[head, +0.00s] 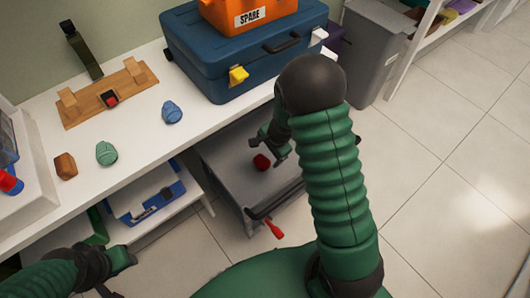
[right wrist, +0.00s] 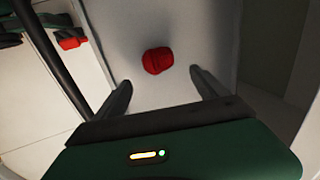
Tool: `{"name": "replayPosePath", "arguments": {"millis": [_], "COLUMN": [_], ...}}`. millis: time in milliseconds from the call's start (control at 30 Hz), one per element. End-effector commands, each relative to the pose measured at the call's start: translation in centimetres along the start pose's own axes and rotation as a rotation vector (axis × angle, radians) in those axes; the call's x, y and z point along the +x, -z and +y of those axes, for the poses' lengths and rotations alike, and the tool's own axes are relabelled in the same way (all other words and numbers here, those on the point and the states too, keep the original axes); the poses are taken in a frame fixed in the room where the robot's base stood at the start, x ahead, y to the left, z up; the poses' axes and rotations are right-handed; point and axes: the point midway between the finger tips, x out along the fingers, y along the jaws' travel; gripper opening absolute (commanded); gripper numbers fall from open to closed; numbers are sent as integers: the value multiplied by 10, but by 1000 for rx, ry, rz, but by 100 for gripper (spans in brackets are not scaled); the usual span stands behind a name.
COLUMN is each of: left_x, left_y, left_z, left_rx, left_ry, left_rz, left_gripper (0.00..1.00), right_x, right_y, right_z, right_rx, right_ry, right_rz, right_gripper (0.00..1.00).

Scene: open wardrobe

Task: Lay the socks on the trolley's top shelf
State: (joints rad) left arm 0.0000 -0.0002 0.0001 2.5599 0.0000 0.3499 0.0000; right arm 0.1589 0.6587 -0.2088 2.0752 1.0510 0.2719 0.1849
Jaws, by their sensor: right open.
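A red rolled sock (head: 262,161) lies on the grey top shelf of the trolley (head: 225,165). It also shows in the right wrist view (right wrist: 157,61), on the bare shelf (right wrist: 195,25), just beyond my fingertips. My right gripper (head: 270,150) is open and empty above the shelf, close to the red sock. A blue rolled sock (head: 172,112), a green one (head: 106,153) and a brown one (head: 65,166) lie on the white bench. My left gripper (head: 122,260) is low at the left, below the bench front; its jaws are unclear.
A blue toolbox (head: 235,65) with an orange SPARE case (head: 250,14) stands on the bench (head: 135,165). A wooden rack (head: 107,92) is at the back left. The trolley's dark handle (right wrist: 55,60) runs along the shelf edge. A grey bin (head: 375,50) stands right of the bench.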

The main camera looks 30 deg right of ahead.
Motion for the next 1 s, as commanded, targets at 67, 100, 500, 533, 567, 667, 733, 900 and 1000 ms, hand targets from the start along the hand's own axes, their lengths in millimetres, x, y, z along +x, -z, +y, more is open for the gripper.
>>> {"name": "replayPosePath", "arguments": {"millis": [67,100,500,533,567,667,733,900,1000], "left_x": [-12,-13,-14,-14,-14,-14,-14,-14,-14], "left_y": [3,3,3,3,3,3,3,3,3], "left_z": [0,0,0,0,0,0,0,0,0], "left_rx": [0,0,0,0,0,0,0,0,0], "left_ry": [0,0,0,0,0,0,0,0,0], "left_rz": [0,0,0,0,0,0,0,0,0], "left_gripper": [36,36,36,36,36,36,36,36,36], "right_x": [-20,-24,-131,-139,-144,-154,-155,-155,-155], "right_y": [0,-1,-117,-122,-126,-130,-130,-129,-129], "right_z": [-2,-1,54,62,68,81,83,83,82], "right_rx": [-1,-2,-1086,-1193,-1287,-1472,-1505,-1500,-1499], "right_ry": [1,0,-32,-38,-43,-60,-65,-65,-65], "right_rz": [0,0,-71,-64,-57,-38,-36,-36,-35], "right_gripper": [83,83,83,83,83,83,83,83,83]}}
